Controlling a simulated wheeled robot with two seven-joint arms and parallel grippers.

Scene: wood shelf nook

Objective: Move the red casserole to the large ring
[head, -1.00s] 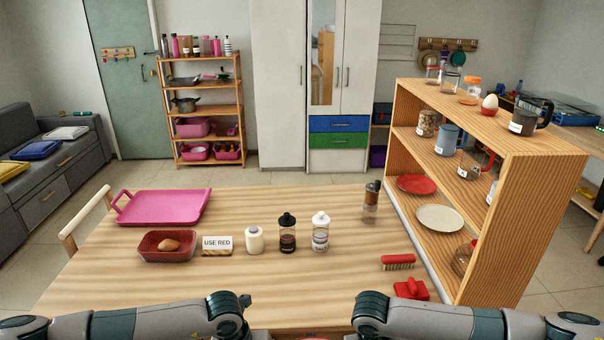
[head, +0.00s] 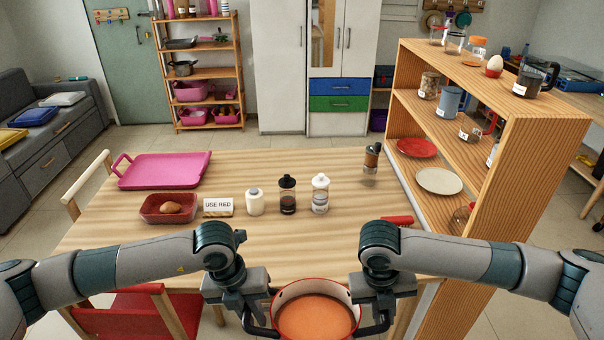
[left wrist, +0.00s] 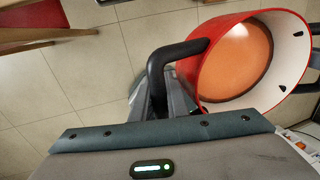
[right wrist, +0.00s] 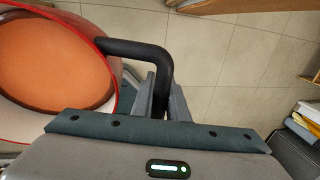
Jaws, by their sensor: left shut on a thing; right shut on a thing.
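The red casserole (head: 315,310) is held in front of me, off the near edge of the table, at the bottom of the head view. It is a round red pot with a pale inside wall and orange contents. My left gripper (head: 258,322) is shut on its left black handle, which also shows in the left wrist view (left wrist: 172,55). My right gripper (head: 372,322) is shut on its right black handle, seen in the right wrist view (right wrist: 150,50). The casserole looks about level. I cannot make out a large ring in any view.
The wooden table (head: 290,240) holds a pink tray (head: 165,170), a red dish (head: 155,210) with a brown item, a "USE RED" sign (head: 218,207), several bottles and a grinder (head: 371,160). A wooden shelf (head: 480,150) stands at the right, a red chair (head: 150,315) at the lower left.

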